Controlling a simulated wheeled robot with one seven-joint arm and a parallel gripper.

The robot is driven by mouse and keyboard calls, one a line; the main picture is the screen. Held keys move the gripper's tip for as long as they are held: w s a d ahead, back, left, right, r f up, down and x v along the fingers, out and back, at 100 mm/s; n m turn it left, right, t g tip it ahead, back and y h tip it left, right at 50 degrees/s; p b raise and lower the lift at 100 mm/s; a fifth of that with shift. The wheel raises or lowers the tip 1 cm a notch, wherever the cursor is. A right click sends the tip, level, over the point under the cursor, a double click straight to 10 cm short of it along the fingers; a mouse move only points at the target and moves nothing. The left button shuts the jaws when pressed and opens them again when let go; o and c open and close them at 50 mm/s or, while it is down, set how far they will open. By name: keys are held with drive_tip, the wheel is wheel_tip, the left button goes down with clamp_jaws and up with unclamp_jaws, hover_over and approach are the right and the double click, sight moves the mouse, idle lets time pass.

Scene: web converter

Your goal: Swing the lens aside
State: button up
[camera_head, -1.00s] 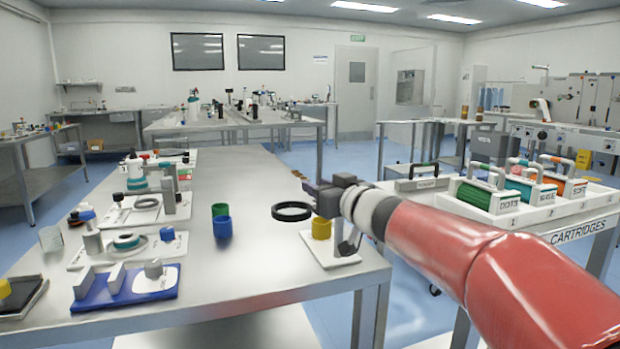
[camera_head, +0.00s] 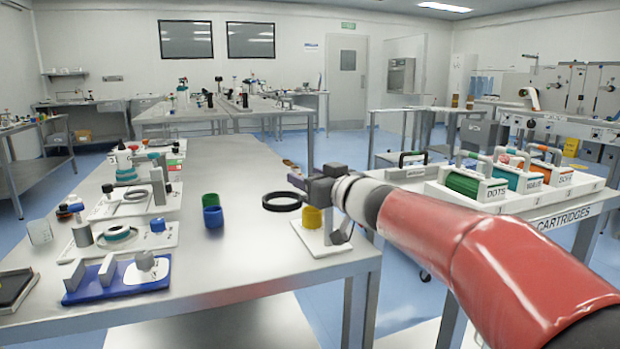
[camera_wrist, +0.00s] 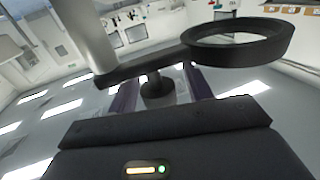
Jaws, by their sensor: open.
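The lens is a black ring (camera_head: 281,201) on a short arm, held above the table near its right end. A yellow cup (camera_head: 312,217) stands on the white base plate (camera_head: 316,243) beside the stand. My gripper (camera_head: 308,180) is at the lens stand, above the plate. In the wrist view, the lens ring (camera_wrist: 237,41) is at the upper right and its bar runs left to a grey post. A dark knob (camera_wrist: 157,88) under the bar sits between my two purple-grey fingers (camera_wrist: 158,95), which are apart. Whether they touch anything is hard to tell.
Green and blue cups (camera_head: 212,215) stand left of the lens. Several trays with fixtures, including a blue one (camera_head: 118,278), line the table's left side. A cartridge rack (camera_head: 520,190) stands at the right. The middle of the table (camera_head: 230,165) is clear.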

drive_tip(key=v, duration=0.7)
drive_tip(key=shift+s+d, duration=0.25)
drive_tip(key=shift+s, duration=0.05)
drive_tip(key=shift+d, duration=0.1)
drive_tip(key=s+d+f+m+t+h, duration=0.1)
drive_tip(key=s+d+f+m+h, duration=0.25)
drive_tip(key=d+h, duration=0.35)
drive_tip(key=s+d+f+m+h, duration=0.3)
drive_tip(key=s+d+m+h, duration=0.15)
drive_tip(key=d, duration=0.45)
drive_tip(key=s+f+g, duration=0.8)
drive_tip(key=s+f, duration=0.8)
drive_tip(key=s, duration=0.5)
drive_tip(key=shift+d+f+g, duration=0.2)
drive_tip(key=shift+f+g, duration=0.1)
drive_tip(key=shift+g, duration=0.1)
